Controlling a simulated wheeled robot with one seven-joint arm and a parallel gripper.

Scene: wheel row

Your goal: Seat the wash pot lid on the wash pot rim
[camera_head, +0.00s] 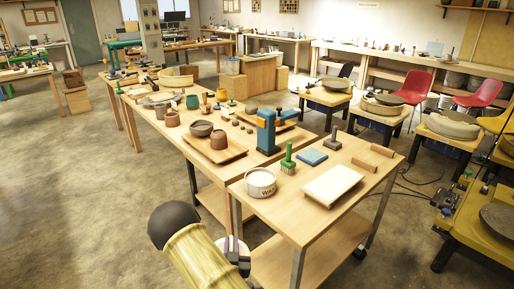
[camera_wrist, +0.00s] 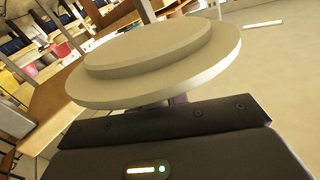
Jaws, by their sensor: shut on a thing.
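The wash pot (camera_head: 260,184) is a short white round pot with dark lettering, standing on the near left corner of the front table. Its top appears uncovered. My gripper (camera_head: 238,258) is left of and below the pot in the head view, out past the table's edge. It is shut on the wash pot lid (camera_wrist: 155,66), a cream disc with a smaller raised disc on the face seen. The lid fills the upper middle of the wrist view, and its pale edge (camera_head: 226,243) shows beside the gripper in the head view. The fingertips and the gripped part are mostly hidden behind the lid.
The front table (camera_head: 297,224) also holds a green-handled brush (camera_head: 288,160), a white slab (camera_head: 333,186), a blue pad (camera_head: 311,156) and a dark-handled tool (camera_head: 333,140). A blue upright device (camera_head: 267,131) stands behind the pot. Open floor lies left of the table.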

